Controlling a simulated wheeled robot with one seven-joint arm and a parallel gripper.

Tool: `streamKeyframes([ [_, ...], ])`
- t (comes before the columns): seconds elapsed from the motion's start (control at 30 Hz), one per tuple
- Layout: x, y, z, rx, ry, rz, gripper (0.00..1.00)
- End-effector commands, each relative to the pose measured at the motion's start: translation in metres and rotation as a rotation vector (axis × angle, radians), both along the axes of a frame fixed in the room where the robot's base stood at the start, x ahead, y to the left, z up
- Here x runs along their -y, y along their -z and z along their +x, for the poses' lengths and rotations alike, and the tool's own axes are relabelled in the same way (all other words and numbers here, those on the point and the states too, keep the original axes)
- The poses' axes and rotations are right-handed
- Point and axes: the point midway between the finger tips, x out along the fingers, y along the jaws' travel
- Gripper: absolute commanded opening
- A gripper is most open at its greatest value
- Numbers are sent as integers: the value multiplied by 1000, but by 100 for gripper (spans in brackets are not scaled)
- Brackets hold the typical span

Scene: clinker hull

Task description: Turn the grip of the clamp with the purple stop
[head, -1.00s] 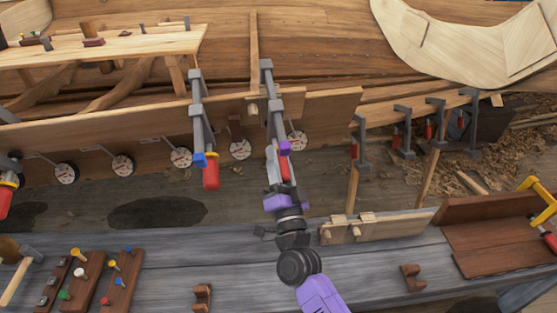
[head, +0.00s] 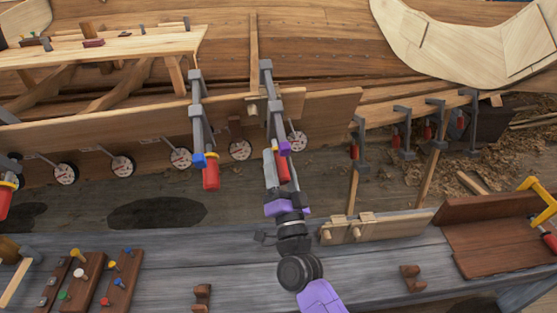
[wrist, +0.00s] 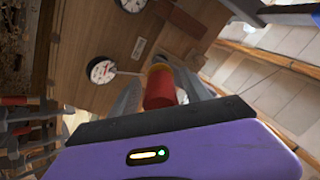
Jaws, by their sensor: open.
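The clamp with the purple stop (head: 285,148) hangs on the plank edge, its grey bar running up to the hull. Its red grip (head: 282,172) points down below the stop. My gripper (head: 275,160) is open at this grip, with a grey finger showing along its left side. In the wrist view the red grip (wrist: 160,88) is seen nearly end-on, between the two grey fingers. I cannot tell whether either finger touches it.
A clamp with a blue stop (head: 199,160) and its red grip (head: 211,175) hang close to the left. Round dials (head: 239,149) line the plank. A grey bench (head: 180,265) holding wooden blocks lies in front. Smaller clamps (head: 403,130) hang to the right.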

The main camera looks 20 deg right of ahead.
Motion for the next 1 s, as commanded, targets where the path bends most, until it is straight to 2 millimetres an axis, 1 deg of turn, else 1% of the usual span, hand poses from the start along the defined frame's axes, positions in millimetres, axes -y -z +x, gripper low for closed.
streamKeyframes([
  [0.2,-8,16,-33,-4,-2,0,56],
  [0.3,-10,21,-47,-2,-1,1,56],
  [0.4,-12,24,-56,-1,-1,1,56],
  [0.57,-13,26,-62,0,0,1,56],
  [1.0,-13,26,-62,0,0,0,56],
])
